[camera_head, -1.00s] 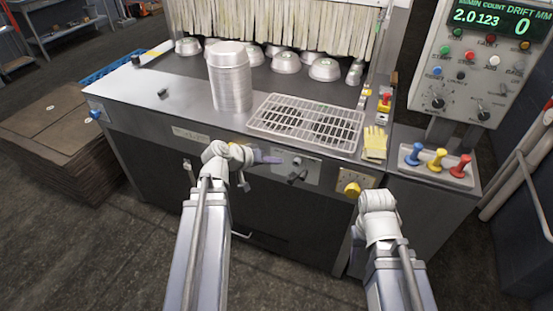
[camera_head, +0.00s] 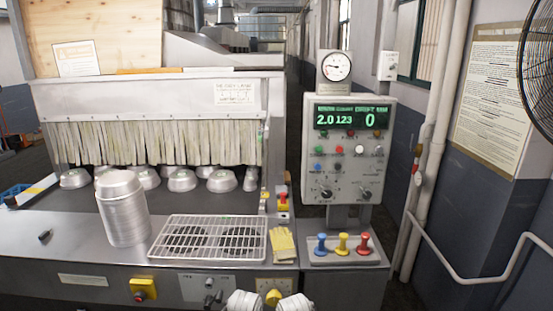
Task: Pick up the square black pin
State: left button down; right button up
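A small black piece (camera_head: 45,236) lies on the steel counter at the left, left of a tall stack of round pans (camera_head: 122,208). A second dark piece (camera_head: 10,201) sits farther back at the left edge. I cannot tell from its outline which one is the square pin. White rounded parts of my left gripper arm (camera_head: 243,301) and my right gripper arm (camera_head: 295,302) just show at the bottom edge, well away from both pieces. The fingers are not visible, and I see nothing held.
A wire rack (camera_head: 210,238) and yellow gloves (camera_head: 283,245) lie on the counter. At right are a control panel (camera_head: 348,150) and blue, yellow and red knobbed handles (camera_head: 343,243). Several upturned pans (camera_head: 182,180) stand by the strip curtain. The counter around the near black piece is clear.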

aim_at(44, 234)
jog(key=i+j+u, duration=0.1)
jog(key=u, duration=0.25)
jog(key=i+j+u, duration=0.1)
jog(key=u, duration=0.25)
jog(key=i+j+u, duration=0.1)
jog(key=u, duration=0.3)
jog(key=i+j+u, duration=0.15)
jog(key=i, duration=0.25)
jog(key=i+j+u, duration=0.1)
jog(key=i, duration=0.35)
jog(key=i+j+u, duration=0.15)
jog(key=i, duration=0.25)
jog(key=k, duration=0.6)
jog(key=j+z, duration=0.1)
jog(key=z, duration=1.9)
jog(key=k+j, duration=0.1)
jog(key=j, duration=0.25)
jog(key=k+j, duration=0.1)
jog(key=j, duration=0.2)
